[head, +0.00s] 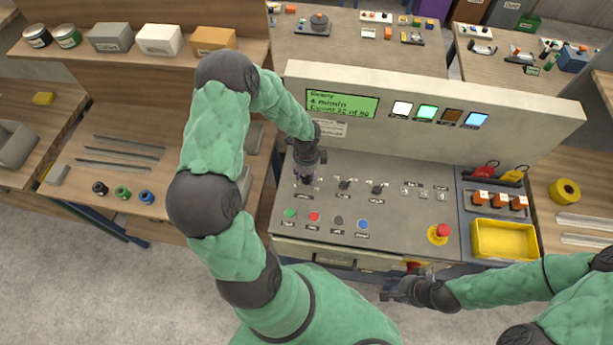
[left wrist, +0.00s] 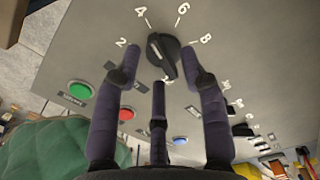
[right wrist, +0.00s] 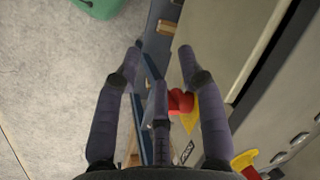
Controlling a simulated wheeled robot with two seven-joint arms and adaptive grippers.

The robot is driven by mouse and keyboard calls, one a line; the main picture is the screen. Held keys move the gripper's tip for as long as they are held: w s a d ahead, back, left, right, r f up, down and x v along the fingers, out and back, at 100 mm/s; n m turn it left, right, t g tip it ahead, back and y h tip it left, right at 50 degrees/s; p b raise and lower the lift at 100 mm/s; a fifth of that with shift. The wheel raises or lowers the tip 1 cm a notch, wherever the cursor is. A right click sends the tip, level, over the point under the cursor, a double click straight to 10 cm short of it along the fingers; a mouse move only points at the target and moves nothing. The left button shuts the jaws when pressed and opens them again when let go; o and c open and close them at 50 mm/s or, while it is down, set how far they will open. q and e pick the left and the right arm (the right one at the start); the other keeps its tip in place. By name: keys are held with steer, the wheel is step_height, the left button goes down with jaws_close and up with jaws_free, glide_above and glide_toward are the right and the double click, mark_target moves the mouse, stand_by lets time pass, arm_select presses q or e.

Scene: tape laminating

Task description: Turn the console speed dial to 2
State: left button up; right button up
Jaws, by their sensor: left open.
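The speed dial is a black knob (left wrist: 165,55) on the grey sloped console (head: 375,215), with white numbers 2, 4, 6 and 8 around it. Its light pointer mark is toward 4. My left gripper (head: 309,178) is over the left end of the dial row and hides most of the speed dial in the head view. In the left wrist view its fingers (left wrist: 162,62) are open around the knob; contact cannot be told. The green display (head: 342,104) reads "Ready", 4 m/min and a count line. My right gripper (head: 390,292) is open and empty before the console's front.
Two other black knobs (head: 376,188) sit right of the speed dial. Coloured push buttons (head: 314,217) line the front. A red emergency button (head: 442,230) is at the right. A yellow bin (head: 504,240) stands right.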

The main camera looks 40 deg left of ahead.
arm_select(q)
steer(key=shift+f, duration=0.55)
jaws_close()
